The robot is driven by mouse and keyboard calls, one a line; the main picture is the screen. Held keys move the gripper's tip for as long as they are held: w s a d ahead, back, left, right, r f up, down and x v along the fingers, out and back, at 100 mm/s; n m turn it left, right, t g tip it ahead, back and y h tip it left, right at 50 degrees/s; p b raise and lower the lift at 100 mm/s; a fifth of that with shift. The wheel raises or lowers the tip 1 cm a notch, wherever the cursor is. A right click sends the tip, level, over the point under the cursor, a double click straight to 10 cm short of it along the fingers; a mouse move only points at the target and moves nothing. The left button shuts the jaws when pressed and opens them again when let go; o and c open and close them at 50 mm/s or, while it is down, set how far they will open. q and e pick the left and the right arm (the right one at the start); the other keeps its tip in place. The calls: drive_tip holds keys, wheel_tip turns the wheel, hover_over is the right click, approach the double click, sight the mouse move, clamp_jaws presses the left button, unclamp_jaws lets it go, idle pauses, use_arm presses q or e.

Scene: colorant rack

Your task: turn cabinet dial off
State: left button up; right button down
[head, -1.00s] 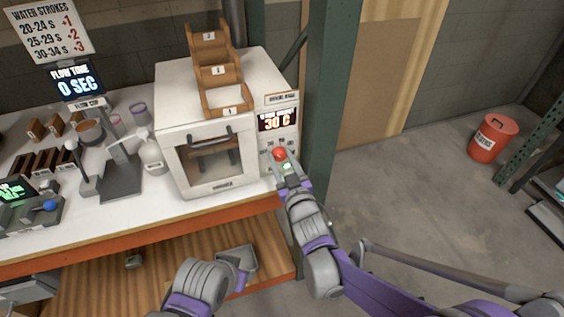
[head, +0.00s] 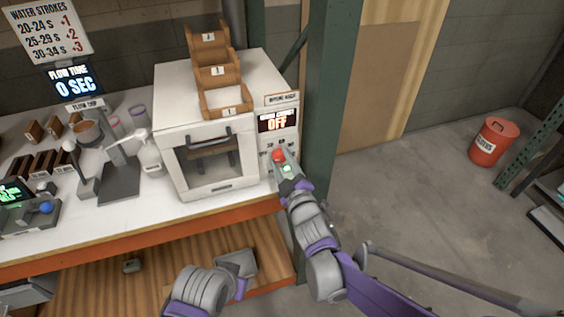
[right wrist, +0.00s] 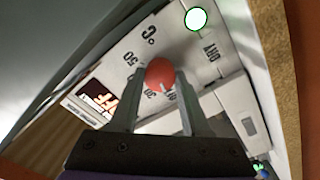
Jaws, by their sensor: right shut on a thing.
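The white cabinet (head: 175,115) stands on the bench, with a control panel on its right front. The red dial (head: 279,155) sits below the display. In the right wrist view the dial (right wrist: 160,74) is between my right gripper's fingertips (right wrist: 158,82), with printed marks around it. My right gripper (head: 281,160) is shut on the dial. My left arm shows at the bottom of the head view, and its fingers cannot be made out.
Wooden stepped bins (head: 222,75) stand on top of the cabinet. A spray bottle (head: 150,155) and a dark stand (head: 119,180) are to its left. A green post (head: 330,100) rises close to the right of the panel. A red bin (head: 493,141) stands on the floor far right.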

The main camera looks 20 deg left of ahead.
idle(0.5)
drive_tip(key=shift+c, duration=1.9)
unclamp_jaws()
drive_tip(key=shift+s, duration=0.1)
drive_tip(key=b+v, duration=0.1)
drive_tip(key=v, duration=0.9)
drive_tip(key=shift+s+d, duration=0.25)
